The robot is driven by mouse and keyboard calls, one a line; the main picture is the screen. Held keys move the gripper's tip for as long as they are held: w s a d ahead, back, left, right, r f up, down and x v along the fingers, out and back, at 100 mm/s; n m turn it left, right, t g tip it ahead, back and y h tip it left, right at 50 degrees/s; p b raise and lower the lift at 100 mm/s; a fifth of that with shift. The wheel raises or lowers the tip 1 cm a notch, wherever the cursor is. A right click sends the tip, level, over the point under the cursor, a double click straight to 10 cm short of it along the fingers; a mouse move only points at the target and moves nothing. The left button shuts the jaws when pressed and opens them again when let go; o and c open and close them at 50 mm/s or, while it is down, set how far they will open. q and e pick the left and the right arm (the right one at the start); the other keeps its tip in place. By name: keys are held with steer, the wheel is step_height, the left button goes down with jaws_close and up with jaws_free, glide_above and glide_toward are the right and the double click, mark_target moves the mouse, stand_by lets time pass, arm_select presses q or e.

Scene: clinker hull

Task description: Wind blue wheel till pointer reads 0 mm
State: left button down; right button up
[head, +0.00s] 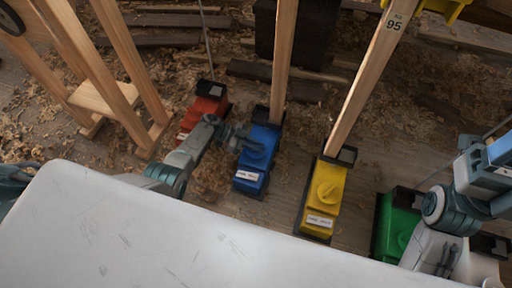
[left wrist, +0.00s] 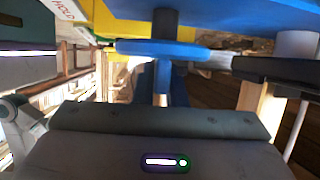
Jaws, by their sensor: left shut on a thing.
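The blue jack unit (head: 252,178) stands on the floor in the middle of the head view, under a wooden prop. It has a white label on its front end. The blue wheel (left wrist: 163,47) shows edge-on in the left wrist view, on a dark blue shaft. My left gripper (head: 238,138) reaches in from the left over the blue unit and is shut on the blue wheel. The gripper hides much of the wheel in the head view. The pointer and its mm scale cannot be read. My right arm is at the right edge; its fingertips are not in view.
A red unit (head: 203,112) stands left of the blue one, a yellow unit (head: 324,198) and a green unit (head: 397,225) to its right. Wooden props (head: 368,75) rise close by. A wooden trestle (head: 100,98) stands at left. Shavings cover the floor.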

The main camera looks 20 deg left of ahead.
arm_select(q)
steer(key=shift+m+g+b, duration=0.3)
steer(key=shift+m+g, duration=0.3)
steer(key=shift+g, duration=0.1)
steer(key=c, duration=1.5)
jaws_free()
steer(key=p+v, duration=0.1)
steer(key=v, duration=0.9)
steer(key=shift+a+r+p, duration=0.15)
steer(key=shift+a+p, duration=0.2)
steer(key=shift+w, duration=0.1)
